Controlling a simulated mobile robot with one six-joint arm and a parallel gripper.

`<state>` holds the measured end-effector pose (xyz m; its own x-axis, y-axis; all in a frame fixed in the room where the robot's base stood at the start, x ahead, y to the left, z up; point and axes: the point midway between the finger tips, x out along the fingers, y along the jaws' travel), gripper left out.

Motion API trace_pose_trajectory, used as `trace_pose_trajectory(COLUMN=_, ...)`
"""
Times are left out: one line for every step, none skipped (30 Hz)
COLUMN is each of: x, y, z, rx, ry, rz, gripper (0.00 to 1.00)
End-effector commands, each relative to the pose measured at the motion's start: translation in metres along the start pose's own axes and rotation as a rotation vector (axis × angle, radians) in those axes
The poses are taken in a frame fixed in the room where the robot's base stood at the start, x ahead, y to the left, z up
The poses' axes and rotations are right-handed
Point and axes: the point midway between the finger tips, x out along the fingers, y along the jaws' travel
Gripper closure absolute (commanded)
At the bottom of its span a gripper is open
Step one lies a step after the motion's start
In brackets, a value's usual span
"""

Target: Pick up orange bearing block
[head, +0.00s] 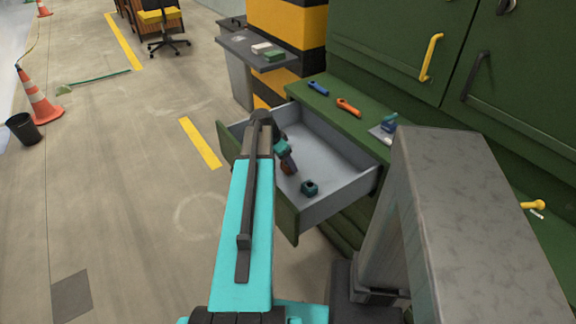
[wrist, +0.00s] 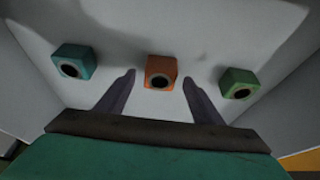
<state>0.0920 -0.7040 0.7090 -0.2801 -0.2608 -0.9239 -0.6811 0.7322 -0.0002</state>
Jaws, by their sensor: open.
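The orange bearing block (wrist: 160,72) lies in the open drawer and shows in the wrist view, just ahead of my fingertips and centred between them. Its dark round bore faces the camera. My gripper (wrist: 158,84) is open and empty, with one finger to each side of the orange block's line. A teal bearing block (wrist: 74,60) sits to the left and a green one (wrist: 238,83) to the right. The teal block also shows in the head view (head: 310,188).
The grey drawer (head: 335,195) is pulled out from the green cabinet, and its walls surround the blocks. A blue tool (head: 318,87) and an orange tool (head: 348,107) lie on the green ledge behind. Bare drawer floor separates the blocks.

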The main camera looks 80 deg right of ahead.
Motion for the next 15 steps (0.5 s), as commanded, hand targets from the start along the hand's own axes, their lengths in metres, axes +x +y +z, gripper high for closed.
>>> trace_pose_trajectory(x=0.006, y=0.0, z=-0.001, rx=0.0, ry=-0.001, rz=0.002, gripper=0.39)
trace_pose_trajectory(x=0.009, y=0.0, z=-0.001, rx=0.0, ry=-0.001, rz=0.002, gripper=0.39)
trace_pose_trajectory(x=0.012, y=0.0, z=0.0, rx=0.0, ry=-0.001, rz=0.002, gripper=0.39)
trace_pose_trajectory(x=0.015, y=0.0, z=0.0, rx=0.0, ry=-0.001, rz=0.002, gripper=0.39)
trace_pose_trajectory(x=0.016, y=0.0, z=0.0, rx=0.0, ry=0.0, rz=0.001, gripper=0.39)
trace_pose_trajectory(x=0.018, y=0.0, z=-0.001, rx=0.0, ry=0.0, rz=0.001, gripper=0.39)
trace_pose_trajectory(x=0.019, y=0.0, z=0.0, rx=0.0, ry=0.0, rz=0.0, gripper=0.39)
trace_pose_trajectory(x=0.02, y=0.0, z=0.0, rx=0.0, ry=0.0, rz=0.0, gripper=0.39)
trace_pose_trajectory(x=0.02, y=0.0, z=0.0, rx=0.0, ry=0.0, rz=0.0, gripper=0.39)
trace_pose_trajectory(x=0.02, y=0.0, z=0.0, rx=0.0, ry=0.0, rz=0.0, gripper=0.39)
trace_pose_trajectory(x=0.02, y=0.0, z=0.0, rx=0.0, ry=0.0, rz=0.0, gripper=0.39)
trace_pose_trajectory(x=0.02, y=0.0, z=0.0, rx=0.0, ry=0.0, rz=0.0, gripper=0.39)
trace_pose_trajectory(x=0.02, y=0.0, z=0.0, rx=0.0, ry=0.0, rz=0.0, gripper=0.39)
trace_pose_trajectory(x=0.02, y=0.0, z=0.0, rx=0.0, ry=0.0, rz=0.0, gripper=0.39)
trace_pose_trajectory(x=0.02, y=0.0, z=0.0, rx=0.0, ry=0.0, rz=0.0, gripper=0.39)
